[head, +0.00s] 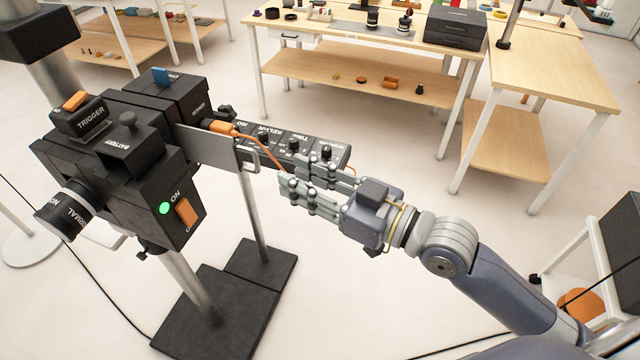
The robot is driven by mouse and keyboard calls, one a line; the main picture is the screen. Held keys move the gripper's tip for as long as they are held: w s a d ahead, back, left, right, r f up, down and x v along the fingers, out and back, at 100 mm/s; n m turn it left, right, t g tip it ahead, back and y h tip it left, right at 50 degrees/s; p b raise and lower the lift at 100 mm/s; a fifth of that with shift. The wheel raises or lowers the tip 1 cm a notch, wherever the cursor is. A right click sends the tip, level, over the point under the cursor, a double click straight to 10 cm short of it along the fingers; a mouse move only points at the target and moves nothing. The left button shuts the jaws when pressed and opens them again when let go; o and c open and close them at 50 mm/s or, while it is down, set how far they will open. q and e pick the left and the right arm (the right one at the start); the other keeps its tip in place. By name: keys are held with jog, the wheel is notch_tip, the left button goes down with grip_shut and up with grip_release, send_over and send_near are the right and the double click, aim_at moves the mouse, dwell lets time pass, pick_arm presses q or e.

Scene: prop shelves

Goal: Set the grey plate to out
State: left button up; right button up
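The grey plate (213,148) is a flat metal sheet with a slotted handle end. It sticks out from the right side of a black camera-like prop (150,190), and its inner part is hidden in the body. My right gripper (291,174) is to the right of the plate's handle end, in front of a black knob panel (275,138). Its fingers point left, with a gap between them and nothing seen held. Its fingertips look apart from the plate. My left gripper is not in view.
An orange plug and cable (222,127) run just above the plate toward my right fingers. The prop stands on posts over dark base plates (215,315). Wooden shelves (370,75) with small items stand behind. Floor between them is clear.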

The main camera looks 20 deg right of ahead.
jog(key=shift+v, duration=1.75)
